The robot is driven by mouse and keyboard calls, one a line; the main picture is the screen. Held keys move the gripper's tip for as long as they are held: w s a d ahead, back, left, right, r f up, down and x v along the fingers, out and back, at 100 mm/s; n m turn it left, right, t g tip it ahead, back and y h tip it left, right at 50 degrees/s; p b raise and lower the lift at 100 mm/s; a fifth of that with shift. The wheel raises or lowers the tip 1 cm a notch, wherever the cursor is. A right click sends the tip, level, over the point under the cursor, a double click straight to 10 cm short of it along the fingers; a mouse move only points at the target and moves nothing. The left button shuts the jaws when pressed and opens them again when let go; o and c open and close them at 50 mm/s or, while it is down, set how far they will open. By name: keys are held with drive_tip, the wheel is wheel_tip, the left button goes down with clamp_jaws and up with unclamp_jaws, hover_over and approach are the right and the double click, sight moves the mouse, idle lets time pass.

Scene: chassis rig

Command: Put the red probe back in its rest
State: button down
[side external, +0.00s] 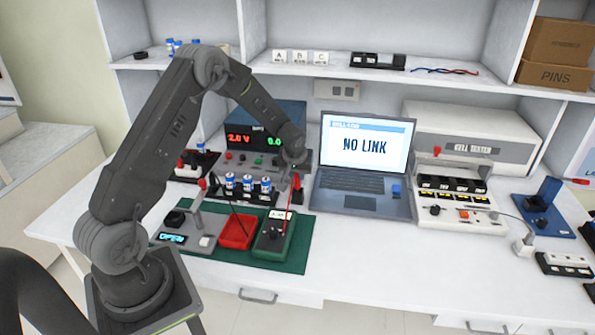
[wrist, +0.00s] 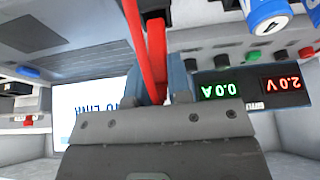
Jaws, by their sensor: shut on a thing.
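The red probe (side external: 292,190) is in my gripper (side external: 296,163), above the back right corner of the green meter box (side external: 268,248). My gripper is shut on it, and the probe hangs close to upright, slightly tilted. In the wrist view, the red probe (wrist: 157,50) sits between the fingers of my gripper (wrist: 165,82), with a red lead running beside it. A dark slim lead or probe stands near the red tray (side external: 236,231). I cannot tell for certain which part is the red probe's rest, or whether the probe's tip touches anything.
A laptop (side external: 365,165) reading NO LINK stands right of my gripper. Behind is a power supply (side external: 265,132) with lit digits. Blue and white cells (side external: 248,184) stand in a black holder on the left. A green mat (side external: 292,262) lies under the meter. Free table lies at front right.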

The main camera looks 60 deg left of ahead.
drive_tip(key=shift+f, duration=1.1)
drive_tip(key=c, duration=1)
unclamp_jaws()
drive_tip(key=v, duration=1.3)
drive_tip(key=shift+s+d+r, duration=0.1)
drive_tip(key=shift+d+r, duration=0.05)
drive_tip(key=shift+r, duration=0.2)
drive_tip(key=s+d+r+m+t+h, duration=0.1)
drive_tip(key=s+d+r+m, duration=0.3)
drive_tip(key=s+d+r, duration=0.75)
drive_tip(key=s+d+r+m, duration=0.1)
drive_tip(key=s+d, duration=0.2)
drive_tip(key=s, duration=0.1)
drive_tip(key=s+d+r+m+t+h, duration=0.1)
drive_tip(key=s+d+m, duration=0.1)
drive_tip(key=s, duration=0.3)
drive_tip(key=s+d+r+m+h, duration=0.1)
drive_tip(key=s+d+m, duration=0.1)
drive_tip(key=s+d, duration=0.2)
drive_tip(key=shift+s+d+r, duration=0.15)
drive_tip(key=shift+s+r, duration=0.1)
drive_tip(key=shift+s, duration=0.15)
